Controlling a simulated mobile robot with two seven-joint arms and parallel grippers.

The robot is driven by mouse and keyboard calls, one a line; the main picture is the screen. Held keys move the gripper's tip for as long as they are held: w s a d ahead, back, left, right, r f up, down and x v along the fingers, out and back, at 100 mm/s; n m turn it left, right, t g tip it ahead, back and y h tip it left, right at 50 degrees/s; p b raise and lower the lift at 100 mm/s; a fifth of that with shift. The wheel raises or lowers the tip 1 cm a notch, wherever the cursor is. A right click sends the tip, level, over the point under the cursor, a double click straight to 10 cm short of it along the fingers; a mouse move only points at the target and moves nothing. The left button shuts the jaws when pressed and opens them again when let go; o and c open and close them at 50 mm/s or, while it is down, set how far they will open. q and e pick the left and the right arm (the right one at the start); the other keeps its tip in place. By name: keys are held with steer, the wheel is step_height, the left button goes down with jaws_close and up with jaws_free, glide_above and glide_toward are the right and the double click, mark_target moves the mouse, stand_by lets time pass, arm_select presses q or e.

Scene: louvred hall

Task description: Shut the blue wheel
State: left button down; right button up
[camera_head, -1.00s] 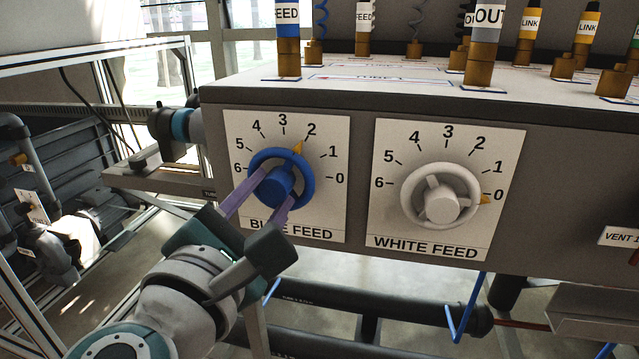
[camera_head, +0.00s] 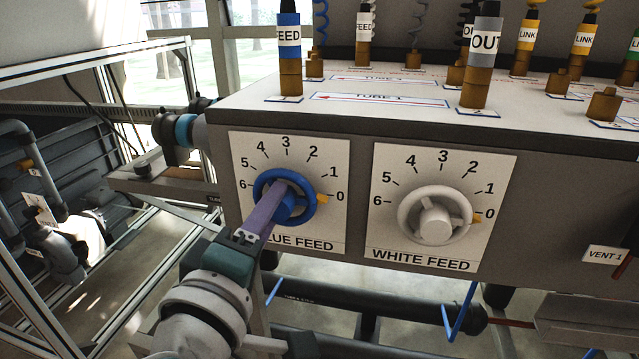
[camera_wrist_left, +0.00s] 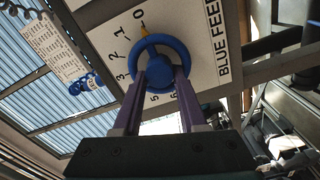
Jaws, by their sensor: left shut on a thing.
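The blue wheel (camera_head: 310,191) is on the white BLUE FEED dial plate (camera_head: 243,148) on the front of the grey box. Its yellow pointer (camera_head: 322,198) points at or very near the 0 mark. My left gripper (camera_head: 279,198) is shut on the blue wheel, its purple fingers reaching in from below left and covering part of it. In the left wrist view the two fingers (camera_wrist_left: 160,78) lie on either side of the wheel's hub, and the pointer (camera_wrist_left: 143,31) is by the 0. My right gripper is not in view.
A white wheel (camera_head: 407,222) on the WHITE FEED plate is just to the right, its pointer at 0. Labelled posts with coiled tubes stand on top of the box (camera_head: 400,119). Dark pipes (camera_head: 335,303) and a blue bracket (camera_head: 459,310) are below. A metal frame stands at the left.

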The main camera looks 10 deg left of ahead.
mark_target(277, 212)
arm_select(q)
steer(key=c, duration=0.6)
jaws_free()
steer(key=shift+d+f, duration=0.15)
steer(key=shift+f, duration=0.4)
steer(key=shift+o, duration=0.8)
steer(key=shift+s, duration=0.15)
steer(key=shift+o, duration=0.3)
steer(key=shift+s+d+r+p, duration=0.15)
steer(key=shift+d+r+p, duration=0.15)
steer(key=shift+r+p, duration=0.25)
steer(key=s, duration=0.2)
steer(key=s+p, duration=0.1)
steer(key=s, duration=0.1)
steer(key=shift+a+f, duration=0.15)
steer(key=shift+a, duration=0.05)
steer(key=shift+s, duration=0.5)
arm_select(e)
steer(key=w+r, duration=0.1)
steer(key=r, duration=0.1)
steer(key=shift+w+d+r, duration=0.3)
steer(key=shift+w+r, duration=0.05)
arm_select(q)
steer(key=shift+s, duration=0.1)
steer(key=s+p, duration=0.1)
steer(key=s, duration=0.8)
steer(key=shift+s+a, duration=0.2)
steer(key=shift+s, duration=0.15)
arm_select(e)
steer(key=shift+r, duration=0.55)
